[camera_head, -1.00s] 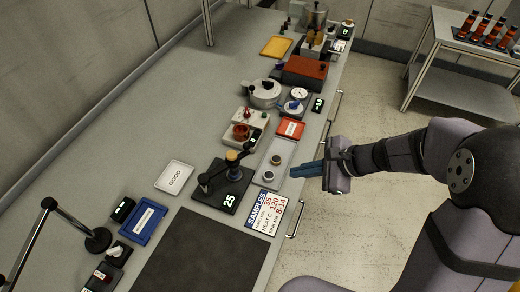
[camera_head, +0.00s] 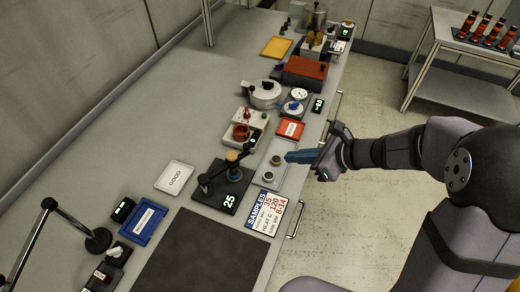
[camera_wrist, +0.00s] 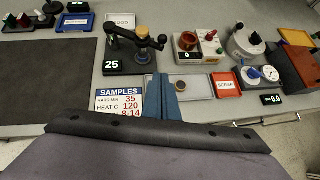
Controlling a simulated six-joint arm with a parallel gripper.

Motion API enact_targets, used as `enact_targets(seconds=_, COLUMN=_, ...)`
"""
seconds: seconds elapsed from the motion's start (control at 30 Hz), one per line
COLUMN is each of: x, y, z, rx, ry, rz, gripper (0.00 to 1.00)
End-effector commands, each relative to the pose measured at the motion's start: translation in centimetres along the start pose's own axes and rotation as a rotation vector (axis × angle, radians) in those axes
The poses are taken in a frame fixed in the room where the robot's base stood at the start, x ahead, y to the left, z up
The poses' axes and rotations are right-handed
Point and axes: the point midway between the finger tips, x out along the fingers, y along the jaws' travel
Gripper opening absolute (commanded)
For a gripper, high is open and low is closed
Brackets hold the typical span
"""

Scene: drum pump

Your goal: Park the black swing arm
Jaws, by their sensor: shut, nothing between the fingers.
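The black swing arm (camera_head: 218,178) belongs to a black station whose base (camera_head: 227,200) shows a lit 25. In the wrist view the swing arm (camera_wrist: 126,36) shows beyond my fingers, above the base (camera_wrist: 112,63). My gripper (camera_head: 289,157) is shut and empty, its blue fingers pointing left over the grey tray at the bench's front edge. In the wrist view my gripper (camera_wrist: 160,78) is right of the base, apart from the swing arm.
A SAMPLES card (camera_head: 268,213) lies in front of the station. A white GOOD tray (camera_head: 175,177), a red SCRAP tray (camera_head: 291,129) and a device with a copper-coloured cup (camera_head: 241,132) stand around it. A dark mat (camera_head: 200,255) is clear.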

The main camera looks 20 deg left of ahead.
Motion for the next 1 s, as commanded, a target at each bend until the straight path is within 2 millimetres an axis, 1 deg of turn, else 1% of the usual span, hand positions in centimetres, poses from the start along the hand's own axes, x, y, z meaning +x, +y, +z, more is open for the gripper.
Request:
enact_targets(seconds=0.17, x=1.7, y=0.1, z=0.0, rx=0.0, ry=0.002, rz=0.004, gripper=0.0)
enact_targets(seconds=0.27, x=3.2, y=0.1, z=0.0, rx=0.001, ry=0.002, rz=0.005, gripper=0.0)
enact_targets(seconds=0.5, x=7.5, y=0.2, z=0.0, rx=0.0, ry=0.004, rz=0.005, gripper=0.0)
enact_targets(seconds=0.67, x=9.9, y=0.2, z=0.0, rx=-0.001, ry=0.004, rz=0.004, gripper=0.0)
enact_targets(seconds=0.7, x=10.0, y=0.1, z=0.9, rx=-0.003, ry=0.002, rz=0.002, gripper=0.0)
enact_targets(seconds=0.8, x=10.8, y=0.1, z=1.9, rx=-0.003, ry=0.001, rz=0.003, gripper=0.0)
enact_targets(seconds=1.0, x=11.8, y=0.0, z=2.9, rx=-0.002, ry=0.002, rz=0.0, gripper=0.0)
